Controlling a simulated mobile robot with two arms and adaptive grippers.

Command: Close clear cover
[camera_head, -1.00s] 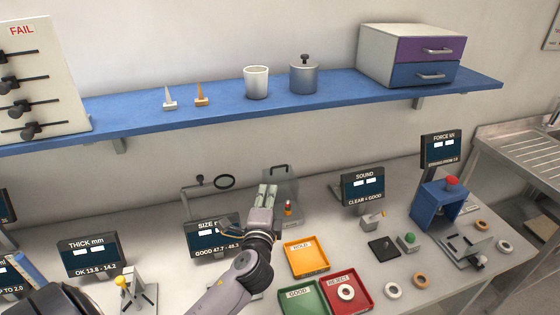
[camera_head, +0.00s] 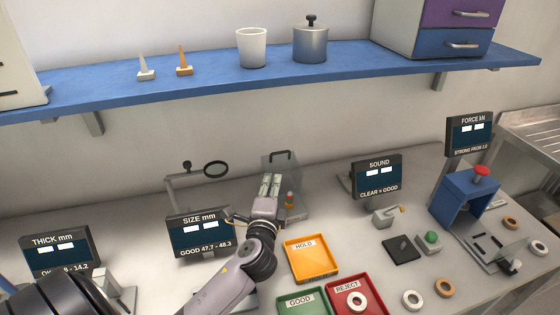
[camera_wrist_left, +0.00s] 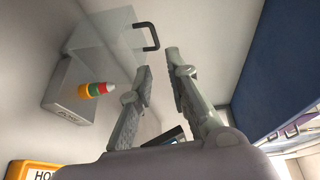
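The clear cover (camera_head: 287,167) is a see-through panel with a dark handle on its top edge, and it stands raised at the back of the bench. It also shows in the left wrist view (camera_wrist_left: 103,40), above a grey box (camera_wrist_left: 66,97) with a red, green and yellow stacked light (camera_wrist_left: 97,90). My left gripper (camera_head: 270,178) is in front of the cover in the head view and hides part of it. In the left wrist view its fingers (camera_wrist_left: 157,65) are apart with nothing between them, just below and right of the handle (camera_wrist_left: 153,37). My right gripper is not in view.
The orange HOLD tray (camera_head: 312,275), green GOOD tray (camera_head: 303,311) and red REJECT tray (camera_head: 376,309) lie in front. A blue shelf (camera_head: 212,84) runs above.

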